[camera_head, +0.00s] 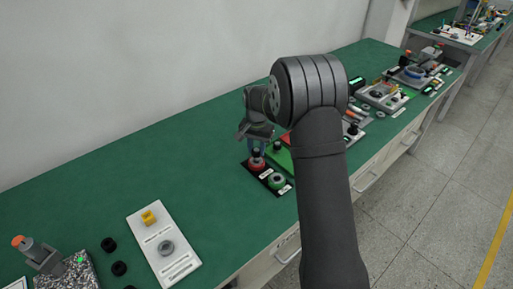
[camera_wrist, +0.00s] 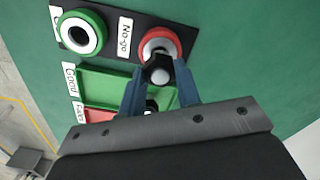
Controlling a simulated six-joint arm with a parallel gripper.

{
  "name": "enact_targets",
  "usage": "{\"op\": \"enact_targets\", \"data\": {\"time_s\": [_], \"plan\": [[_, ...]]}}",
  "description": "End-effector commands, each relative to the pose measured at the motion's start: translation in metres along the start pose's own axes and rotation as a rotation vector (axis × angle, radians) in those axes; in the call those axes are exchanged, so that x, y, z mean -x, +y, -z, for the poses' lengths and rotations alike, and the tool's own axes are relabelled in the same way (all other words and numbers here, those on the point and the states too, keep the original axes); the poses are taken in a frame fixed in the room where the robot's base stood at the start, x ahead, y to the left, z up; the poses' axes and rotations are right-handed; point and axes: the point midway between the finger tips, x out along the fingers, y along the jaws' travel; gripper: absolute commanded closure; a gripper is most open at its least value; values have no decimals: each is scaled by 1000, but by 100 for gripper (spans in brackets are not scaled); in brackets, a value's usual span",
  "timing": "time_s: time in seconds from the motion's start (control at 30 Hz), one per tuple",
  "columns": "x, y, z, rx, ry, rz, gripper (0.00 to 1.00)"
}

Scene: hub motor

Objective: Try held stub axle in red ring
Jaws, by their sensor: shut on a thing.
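My gripper (camera_wrist: 160,90) has two blue fingers shut on the stub axle (camera_wrist: 160,72), which shows a black body with a bright round end. The red ring (camera_wrist: 148,38), labelled "No-go", sits on a black plate. In the wrist view, the axle overlaps the ring's near edge and hides part of it. In the head view, my gripper (camera_head: 258,144) is over the red ring (camera_head: 257,164), with the dark axle (camera_head: 256,153) just above or at its opening. I cannot tell whether the axle enters the ring.
A green ring (camera_wrist: 72,22) shares the black plate. Green (camera_wrist: 100,82) and red (camera_wrist: 95,113) labelled trays lie beside it. A white plate (camera_head: 151,225) with a yellow block and grey ring stands at the lower left, near several black pieces. The bench behind is clear.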

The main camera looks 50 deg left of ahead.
Motion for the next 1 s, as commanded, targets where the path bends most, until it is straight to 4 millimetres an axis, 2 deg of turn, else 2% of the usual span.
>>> {"op": "enact_targets", "data": {"time_s": [1.0], "plan": [[-11, 0, 0, 0, 0, 0, 100]]}}
